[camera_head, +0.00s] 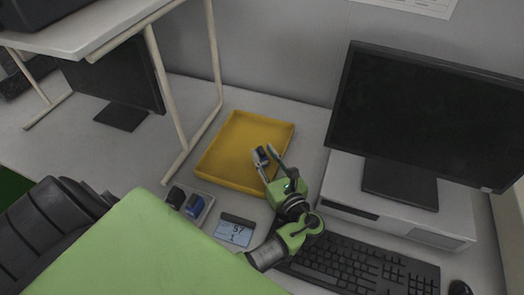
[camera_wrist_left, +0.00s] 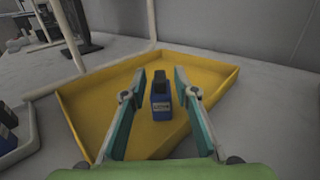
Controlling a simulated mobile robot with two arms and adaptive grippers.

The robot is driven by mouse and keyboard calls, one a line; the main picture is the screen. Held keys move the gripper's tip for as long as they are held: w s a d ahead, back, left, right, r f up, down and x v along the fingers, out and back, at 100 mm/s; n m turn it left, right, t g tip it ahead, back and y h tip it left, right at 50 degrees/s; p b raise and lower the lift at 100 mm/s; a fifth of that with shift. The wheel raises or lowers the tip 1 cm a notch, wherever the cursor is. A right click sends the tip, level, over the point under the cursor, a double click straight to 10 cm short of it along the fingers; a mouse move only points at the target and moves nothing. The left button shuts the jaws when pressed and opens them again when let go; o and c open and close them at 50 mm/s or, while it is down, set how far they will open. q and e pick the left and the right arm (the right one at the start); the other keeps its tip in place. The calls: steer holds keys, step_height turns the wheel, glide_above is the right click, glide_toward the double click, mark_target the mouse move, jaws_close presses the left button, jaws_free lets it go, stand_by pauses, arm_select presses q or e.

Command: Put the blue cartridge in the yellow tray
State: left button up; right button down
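A blue cartridge (camera_wrist_left: 161,102) with a dark top and a pale label stands upright inside the yellow tray (camera_wrist_left: 85,108). In the head view the cartridge (camera_head: 263,155) shows near the tray's right side, and the tray (camera_head: 228,150) lies flat on the desk. My left gripper (camera_head: 264,151) reaches over the tray's front right edge. In the left wrist view its fingers (camera_wrist_left: 158,80) are spread, one on each side of the cartridge, with visible gaps on both sides. My right gripper is not in view.
A small grey holder (camera_head: 207,209) with another blue cartridge (camera_head: 195,205) and a dark one stands left of a display device (camera_head: 234,231). A keyboard (camera_head: 360,265) lies at the front. A monitor (camera_head: 425,120) stands right, and a shelf frame (camera_head: 165,85) rises left of the tray.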

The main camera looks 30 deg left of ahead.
arm_select(q)
steer(key=v, duration=0.5)
steer(key=shift+s+d+b, duration=0.2)
steer(key=shift+d+b, duration=0.05)
steer(key=shift+b, duration=0.05)
